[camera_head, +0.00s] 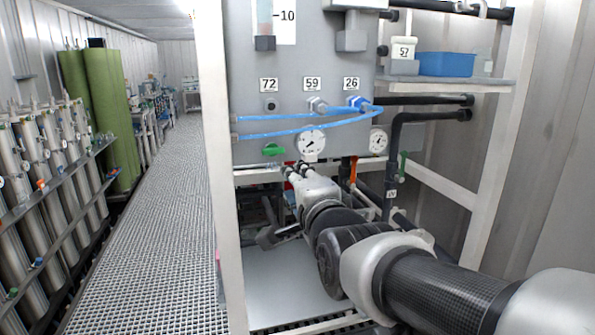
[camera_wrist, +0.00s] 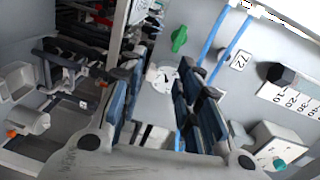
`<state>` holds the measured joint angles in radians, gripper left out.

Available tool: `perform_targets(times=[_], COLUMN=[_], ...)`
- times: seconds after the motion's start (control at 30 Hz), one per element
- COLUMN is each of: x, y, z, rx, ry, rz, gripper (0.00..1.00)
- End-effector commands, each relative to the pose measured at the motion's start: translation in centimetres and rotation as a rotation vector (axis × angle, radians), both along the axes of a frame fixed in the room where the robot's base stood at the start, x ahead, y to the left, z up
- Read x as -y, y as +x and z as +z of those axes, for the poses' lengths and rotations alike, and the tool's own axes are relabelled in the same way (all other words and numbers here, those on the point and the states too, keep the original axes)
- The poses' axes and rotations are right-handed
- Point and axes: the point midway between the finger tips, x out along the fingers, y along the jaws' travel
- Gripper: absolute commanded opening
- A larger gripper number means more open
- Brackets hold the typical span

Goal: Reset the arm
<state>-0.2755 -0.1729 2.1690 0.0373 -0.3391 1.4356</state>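My arm reaches from the lower right of the head view toward a grey panel (camera_head: 245,90). Its end is low in front of the panel, just below a round gauge (camera_head: 312,143), and my gripper's fingers are hard to make out there. In the wrist view my gripper (camera_wrist: 162,80) is open, with two dark fingers with blue pads spread apart. Nothing is held between them. The gauge (camera_wrist: 163,76) shows beyond the gap. A green handle (camera_head: 273,150) is close to the arm's end; it also shows in the wrist view (camera_wrist: 180,40), above the fingers.
Blue tubes (camera_head: 290,116) run across the panel. A white frame post (camera_head: 213,150) stands left of my arm. Dark pipes (camera_head: 397,140) and an orange handle (camera_head: 353,170) are right of its end. A blue bin (camera_head: 446,64) sits on a shelf. The grating walkway (camera_head: 150,240) is clear.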

Motion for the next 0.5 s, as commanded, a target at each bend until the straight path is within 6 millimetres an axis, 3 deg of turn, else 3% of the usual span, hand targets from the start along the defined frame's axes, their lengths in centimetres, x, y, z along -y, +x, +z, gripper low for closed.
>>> perform_targets(times=[0.17, 0.3, 0.5], x=[5.5, 9.7, 13.2], y=[-6.2, -14.1, -24.6], z=[-6.0, -12.1, -18.4], rx=[-0.193, -0.394, -0.601], ry=[-0.450, -0.835, -1.184], rz=[0.024, 0.166, 0.463], gripper=[0.31, 0.31, 0.31])
